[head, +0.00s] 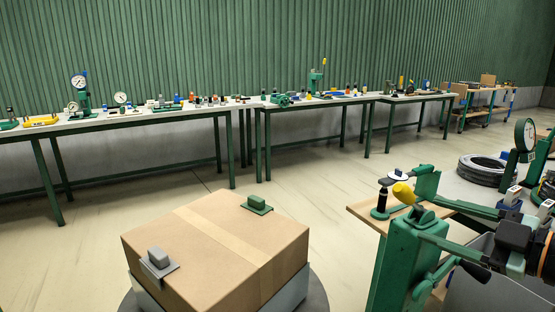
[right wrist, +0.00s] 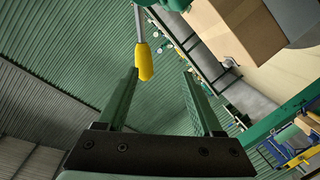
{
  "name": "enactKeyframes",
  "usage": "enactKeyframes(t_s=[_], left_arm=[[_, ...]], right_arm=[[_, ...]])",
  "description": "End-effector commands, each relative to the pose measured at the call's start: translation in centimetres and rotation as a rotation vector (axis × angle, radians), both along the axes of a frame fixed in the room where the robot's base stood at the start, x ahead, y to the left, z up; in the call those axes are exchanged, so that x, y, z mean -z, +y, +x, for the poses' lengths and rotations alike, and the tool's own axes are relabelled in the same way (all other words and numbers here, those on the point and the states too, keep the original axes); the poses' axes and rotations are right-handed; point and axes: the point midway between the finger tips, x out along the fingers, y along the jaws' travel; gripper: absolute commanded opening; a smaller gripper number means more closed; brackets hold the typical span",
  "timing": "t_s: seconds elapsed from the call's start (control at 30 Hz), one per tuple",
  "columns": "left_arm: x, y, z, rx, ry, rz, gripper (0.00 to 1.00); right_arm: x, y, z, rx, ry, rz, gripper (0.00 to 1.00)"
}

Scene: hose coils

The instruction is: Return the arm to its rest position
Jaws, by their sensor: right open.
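My right gripper (head: 432,218) is in the lower right of the head view, its fingers pointing left towards a green bench device (head: 393,262) with a yellow handle (head: 404,193). In the right wrist view the gripper (right wrist: 160,72) is open, with two dark green fingers well apart. The yellow handle (right wrist: 145,62), on a metal rod, appears beyond and partly between the fingertips. Nothing is held between the fingers. I cannot tell the exact gap between fingertips and handle. My left gripper is not in view.
A cardboard box (head: 200,245) stands at the front centre, with a grey block (head: 158,260) and a green block (head: 257,204) on top. Long workbenches (head: 150,117) with tools line the green wall. Floor between box and benches is clear.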

Motion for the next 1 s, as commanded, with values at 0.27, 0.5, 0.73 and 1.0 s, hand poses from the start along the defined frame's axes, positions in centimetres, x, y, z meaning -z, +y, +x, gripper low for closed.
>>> enactKeyframes(t_s=[0.27,0.5,0.73,1.0], left_arm=[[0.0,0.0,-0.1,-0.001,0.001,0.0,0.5],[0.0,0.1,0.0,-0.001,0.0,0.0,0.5],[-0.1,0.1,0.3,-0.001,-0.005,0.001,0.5],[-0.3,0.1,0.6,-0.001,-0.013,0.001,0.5]], right_arm=[[11.1,5.4,0.9,-0.094,0.155,0.1,0.68],[20.2,9.6,-0.2,-0.081,0.276,0.208,0.68],[28.3,12.8,-2.7,0.024,0.406,0.319,0.68],[37.3,15.5,-7.6,0.241,0.598,0.425,0.68]])
